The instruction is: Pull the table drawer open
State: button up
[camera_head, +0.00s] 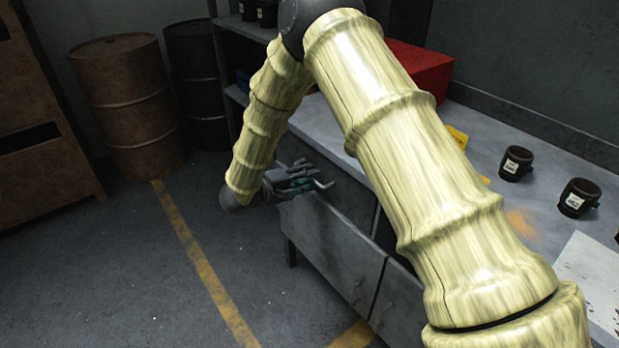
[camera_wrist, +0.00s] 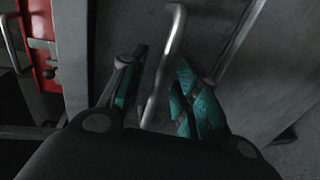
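The grey metal table (camera_head: 455,123) stands on the right, partly behind my arm. Its drawer front (camera_head: 350,196) is under the top and partly covered by my arm and gripper. My gripper (camera_head: 308,184) is at the drawer's handle (camera_head: 324,185). In the wrist view the handle (camera_wrist: 165,70) is a bent metal bar running between the teal-padded fingers of my gripper (camera_wrist: 160,92). The fingers are apart, with visible gaps on both sides of the bar. I cannot tell whether the drawer stands slightly open.
Below are cabinet doors (camera_head: 330,240) with handles. Dark mugs (camera_head: 515,163) and a red box (camera_head: 420,70) sit on the table. A rusty barrel (camera_head: 127,95) and a dark barrel (camera_head: 196,75) stand behind. The floor (camera_head: 130,270) left of the table is clear.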

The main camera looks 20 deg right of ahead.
jog(key=shift+w+d, duration=0.1)
jog(key=shift+d, duration=0.25)
jog(key=c, duration=0.7)
grip_shut()
jog(key=shift+a, duration=0.1)
